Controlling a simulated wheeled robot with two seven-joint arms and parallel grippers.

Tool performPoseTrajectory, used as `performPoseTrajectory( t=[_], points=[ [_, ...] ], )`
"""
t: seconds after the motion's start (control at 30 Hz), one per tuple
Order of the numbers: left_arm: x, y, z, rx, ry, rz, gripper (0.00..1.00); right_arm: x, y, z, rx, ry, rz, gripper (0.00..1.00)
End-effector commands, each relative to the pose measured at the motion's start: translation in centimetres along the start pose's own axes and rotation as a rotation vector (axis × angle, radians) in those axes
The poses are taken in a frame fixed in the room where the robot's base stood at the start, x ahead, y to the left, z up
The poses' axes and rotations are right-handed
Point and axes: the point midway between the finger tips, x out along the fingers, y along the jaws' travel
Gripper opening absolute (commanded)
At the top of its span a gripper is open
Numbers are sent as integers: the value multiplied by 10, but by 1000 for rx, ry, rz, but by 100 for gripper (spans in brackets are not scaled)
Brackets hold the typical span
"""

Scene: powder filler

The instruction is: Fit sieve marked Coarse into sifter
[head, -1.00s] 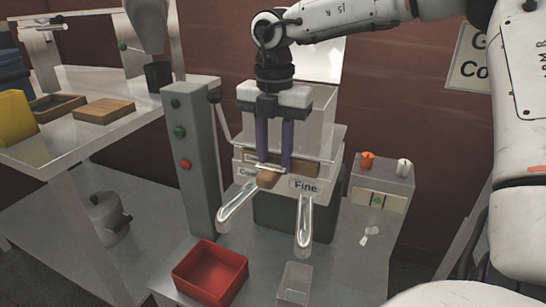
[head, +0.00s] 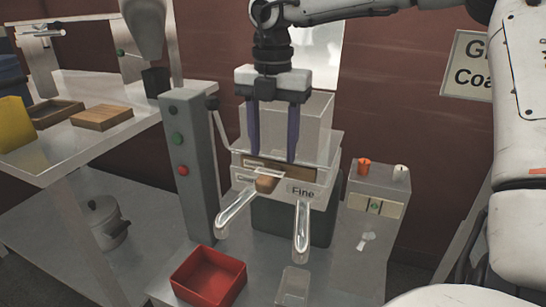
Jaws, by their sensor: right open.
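The sifter (head: 287,125) stands in the middle, with a clear hopper on top and two chutes at its front. A wooden-fronted sieve (head: 284,172) sits in its upper front slot. Its brown handle (head: 266,184) sticks out, and any marking on it is too small to read. My left gripper is not in view.
A red bin (head: 208,277) and a clear container (head: 294,285) stand below the chutes. A grey button column (head: 188,160) rises close on the left. The shelf at left holds wooden frames (head: 102,117) and a yellow block. A control box (head: 376,195) is at right.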

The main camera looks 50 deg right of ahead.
Motion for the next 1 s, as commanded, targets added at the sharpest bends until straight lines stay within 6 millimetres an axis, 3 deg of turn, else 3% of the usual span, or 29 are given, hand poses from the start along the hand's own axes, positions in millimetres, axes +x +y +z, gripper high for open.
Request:
performPoseTrajectory(
  t=[0.1,0.33,1.0],
  points=[
    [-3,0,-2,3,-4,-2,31,-28,0,0,1,-2,2,50],
    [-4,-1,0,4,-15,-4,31,-57,0,0,1,-1,0,50],
    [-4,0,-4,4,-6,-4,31,-61,0,0,-1,1,0,50]
  ],
)
